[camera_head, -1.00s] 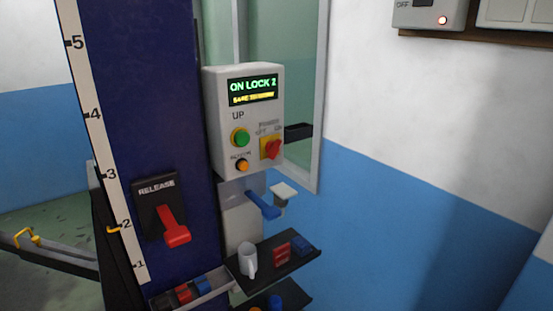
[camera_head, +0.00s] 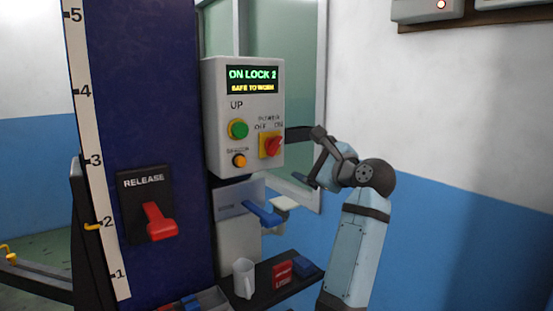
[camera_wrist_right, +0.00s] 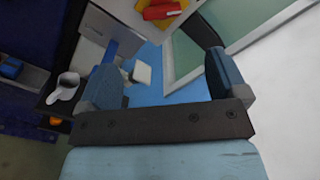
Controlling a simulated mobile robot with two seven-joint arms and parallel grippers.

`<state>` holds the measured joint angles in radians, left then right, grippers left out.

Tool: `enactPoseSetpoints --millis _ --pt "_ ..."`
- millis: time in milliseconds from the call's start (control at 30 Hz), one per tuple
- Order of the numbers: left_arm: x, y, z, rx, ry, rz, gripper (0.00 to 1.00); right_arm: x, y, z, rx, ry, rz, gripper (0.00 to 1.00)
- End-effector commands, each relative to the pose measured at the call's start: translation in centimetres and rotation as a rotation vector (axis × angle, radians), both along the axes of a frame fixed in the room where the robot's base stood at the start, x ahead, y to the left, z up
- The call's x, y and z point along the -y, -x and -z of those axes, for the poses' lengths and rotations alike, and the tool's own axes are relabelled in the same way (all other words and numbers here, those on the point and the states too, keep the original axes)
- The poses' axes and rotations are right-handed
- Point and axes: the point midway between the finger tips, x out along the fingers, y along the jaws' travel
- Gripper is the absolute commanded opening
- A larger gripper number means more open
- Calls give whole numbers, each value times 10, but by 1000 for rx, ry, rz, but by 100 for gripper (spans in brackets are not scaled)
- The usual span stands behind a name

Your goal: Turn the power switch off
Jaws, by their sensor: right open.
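The power switch is a red rotary knob (camera_head: 272,146) on a yellow plate, low on the right of a grey control box (camera_head: 216,110). Its handle is tilted to the upper right, towards the ON label. The box display (camera_head: 252,80) reads "ON LOCK 2" and "SAFE TO WORK". My right gripper (camera_head: 309,156) is open and empty, to the right of the box and apart from the knob. In the right wrist view the red knob (camera_wrist_right: 162,10) shows at the top edge, beyond the open fingers (camera_wrist_right: 163,65). My left gripper is not in view.
A green button (camera_head: 238,129) and an orange button (camera_head: 239,161) sit left of the knob. A blue lever (camera_head: 263,213) juts out below the box. A red release lever (camera_head: 158,222) is on the blue column. A shelf below holds a white mug (camera_head: 244,278) and small boxes.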

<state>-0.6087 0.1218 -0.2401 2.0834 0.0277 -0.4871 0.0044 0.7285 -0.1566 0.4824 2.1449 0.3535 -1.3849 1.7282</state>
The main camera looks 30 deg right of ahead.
Motion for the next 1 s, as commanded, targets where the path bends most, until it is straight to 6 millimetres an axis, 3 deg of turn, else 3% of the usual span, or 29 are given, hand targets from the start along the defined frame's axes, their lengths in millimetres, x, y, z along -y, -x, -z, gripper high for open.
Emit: enactPoseSetpoints --millis 233,700,1000 --pt "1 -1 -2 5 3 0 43 -2 -21 -3 2 -21 -5 92" --pt "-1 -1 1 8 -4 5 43 -12 -114 -3 1 -18 -4 92" --pt "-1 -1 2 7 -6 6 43 -14 -136 -3 3 -17 -3 92"
